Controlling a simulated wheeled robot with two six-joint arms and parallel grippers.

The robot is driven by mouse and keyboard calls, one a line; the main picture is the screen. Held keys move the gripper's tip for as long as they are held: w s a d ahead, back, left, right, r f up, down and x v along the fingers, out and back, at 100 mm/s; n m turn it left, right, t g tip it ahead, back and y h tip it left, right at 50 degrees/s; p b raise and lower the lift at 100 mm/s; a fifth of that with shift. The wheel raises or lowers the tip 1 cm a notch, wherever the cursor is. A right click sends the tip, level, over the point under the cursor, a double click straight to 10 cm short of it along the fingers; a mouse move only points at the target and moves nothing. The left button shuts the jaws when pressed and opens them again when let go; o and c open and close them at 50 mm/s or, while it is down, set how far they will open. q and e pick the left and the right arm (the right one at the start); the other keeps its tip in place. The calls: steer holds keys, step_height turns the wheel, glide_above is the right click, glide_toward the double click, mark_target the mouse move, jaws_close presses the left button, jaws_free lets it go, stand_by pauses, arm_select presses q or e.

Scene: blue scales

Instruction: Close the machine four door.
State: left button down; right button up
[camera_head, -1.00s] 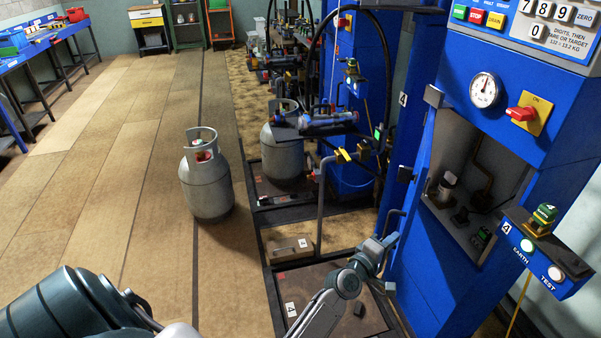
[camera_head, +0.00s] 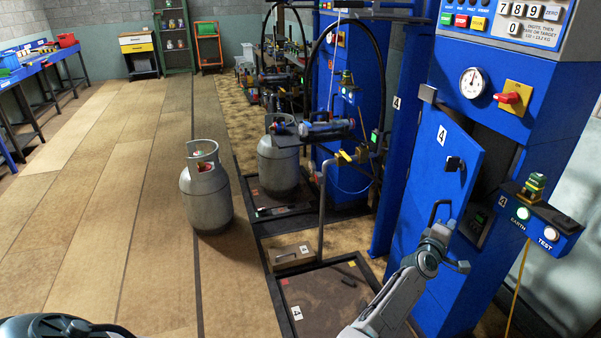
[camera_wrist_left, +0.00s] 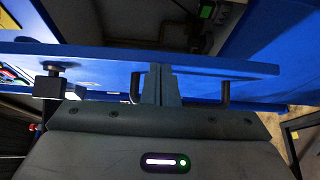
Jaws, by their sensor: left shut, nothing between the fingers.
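The machine four door (camera_head: 445,150) is a blue panel marked 4. It stands partly open, with a dark gap between it and the cabinet on its right. It carries a black latch knob (camera_head: 454,163) and a black handle (camera_head: 436,210). My left gripper (camera_head: 447,227) is shut and empty at the handle, low on the door's outer face. In the left wrist view its fingers (camera_wrist_left: 160,84) meet the door panel (camera_wrist_left: 205,66) between the two handle posts. I cannot tell whether they press on it. My right gripper is not in view.
The machine cabinet (camera_head: 470,125) has a gauge and a red switch (camera_head: 507,98). A test box (camera_head: 545,235) juts out at right. Grey gas cylinders (camera_head: 207,195) stand to the left.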

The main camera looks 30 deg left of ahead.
arm_select(q)
steer(key=w+d+n+y, duration=0.1)
steer(key=w+d+y, duration=0.1)
steer(key=d, duration=0.3)
steer(key=shift+w, duration=0.6)
steer(key=shift+d, duration=0.15)
steer(key=shift+s, duration=0.1)
